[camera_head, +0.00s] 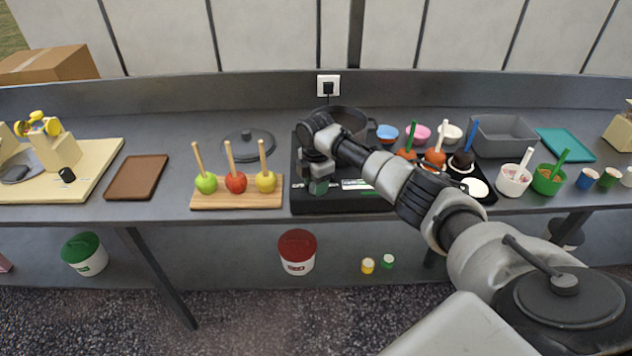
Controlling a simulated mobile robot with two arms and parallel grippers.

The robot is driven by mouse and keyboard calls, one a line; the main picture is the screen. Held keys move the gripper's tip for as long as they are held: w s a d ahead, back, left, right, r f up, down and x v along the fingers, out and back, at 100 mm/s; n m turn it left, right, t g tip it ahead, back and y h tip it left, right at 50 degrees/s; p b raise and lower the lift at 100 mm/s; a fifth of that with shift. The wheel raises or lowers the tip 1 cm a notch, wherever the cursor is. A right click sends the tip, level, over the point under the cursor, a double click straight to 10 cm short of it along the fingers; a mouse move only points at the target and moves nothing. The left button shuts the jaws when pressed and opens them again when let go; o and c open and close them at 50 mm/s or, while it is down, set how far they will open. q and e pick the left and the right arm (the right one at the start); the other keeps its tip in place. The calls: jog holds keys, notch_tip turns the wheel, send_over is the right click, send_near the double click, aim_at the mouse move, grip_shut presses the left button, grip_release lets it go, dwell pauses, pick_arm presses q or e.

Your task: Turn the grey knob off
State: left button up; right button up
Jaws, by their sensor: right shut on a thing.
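The black hotplate (350,203) stands on the counter in the middle, with a small lit display on its front panel. A dark pot (352,118) stands on it, partly hidden behind my right arm. My right gripper (319,186) points down at the front left of the hotplate and is shut at the grey knob there. The fingers cover most of the knob, so its turn position cannot be told. My left gripper is not in view.
Left of the hotplate, a wooden board (236,205) holds three apples on sticks. A dark lid (248,138) lies behind it, and a brown tray (137,177) further left. Coated apples, bowls and a grey bin (503,137) stand at the right, near my arm.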

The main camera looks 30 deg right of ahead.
jog(key=n, duration=0.6)
jog(key=shift+n, duration=0.3)
jog(key=n+b, duration=0.1)
jog(key=n, duration=0.4)
jog(key=shift+n, duration=0.3)
jog(key=o, duration=0.9)
notch_tip(320, 180, up, 11)
jog(key=shift+b, duration=0.85)
jog(key=shift+f, duration=0.1)
